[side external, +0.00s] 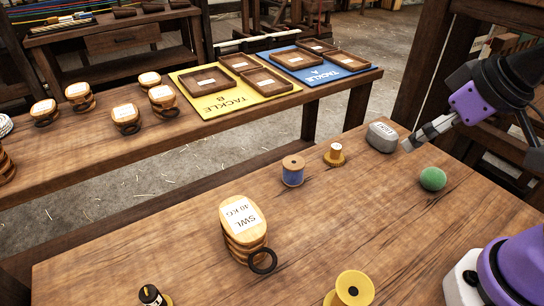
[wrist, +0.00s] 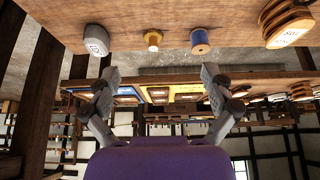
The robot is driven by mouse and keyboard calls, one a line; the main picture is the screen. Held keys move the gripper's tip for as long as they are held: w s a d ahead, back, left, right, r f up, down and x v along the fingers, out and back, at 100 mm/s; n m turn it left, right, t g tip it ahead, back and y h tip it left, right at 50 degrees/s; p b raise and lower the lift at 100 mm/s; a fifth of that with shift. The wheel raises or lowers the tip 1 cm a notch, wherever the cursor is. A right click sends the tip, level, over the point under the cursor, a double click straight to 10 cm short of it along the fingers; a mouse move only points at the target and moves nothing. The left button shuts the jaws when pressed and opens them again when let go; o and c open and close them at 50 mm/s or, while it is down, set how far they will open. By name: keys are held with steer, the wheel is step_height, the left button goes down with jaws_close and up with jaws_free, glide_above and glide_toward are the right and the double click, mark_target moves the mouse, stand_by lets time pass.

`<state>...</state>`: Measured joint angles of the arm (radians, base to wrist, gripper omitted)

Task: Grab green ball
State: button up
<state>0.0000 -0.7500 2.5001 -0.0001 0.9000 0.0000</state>
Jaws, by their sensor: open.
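The green ball (side external: 433,178) sits on the near wooden table at the right in the side external view. My gripper (side external: 410,146) is above and to the left of the ball in that picture, close to a grey weight. It points toward the left and is not around the ball. In the wrist view, my gripper (wrist: 160,85) has its two fingers spread wide with nothing between them. The ball does not show in the wrist view.
The grey weight (side external: 381,137), a small yellow spool (side external: 335,155), a blue spool (side external: 292,170), a labelled wooden block (side external: 243,224) and a larger yellow spool (side external: 352,288) stand on the near table. A gap separates it from the far bench with trays.

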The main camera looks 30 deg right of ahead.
steer(key=n+g, duration=0.4)
glide_above(438, 171)
step_height(438, 171, down, 5)
steer(key=shift+n+y, duration=0.3)
steer(key=f, duration=0.5)
steer(key=shift+s+d+f, duration=0.25)
steer(key=shift+d, duration=0.15)
steer(key=f, duration=0.2)
steer(key=a+f, duration=0.1)
steer(key=f, duration=0.1)
steer(key=shift+w+f, duration=0.2)
steer(key=shift+d+f, duration=0.1)
steer(key=shift+f, duration=0.45)
steer(key=c, duration=1.2)
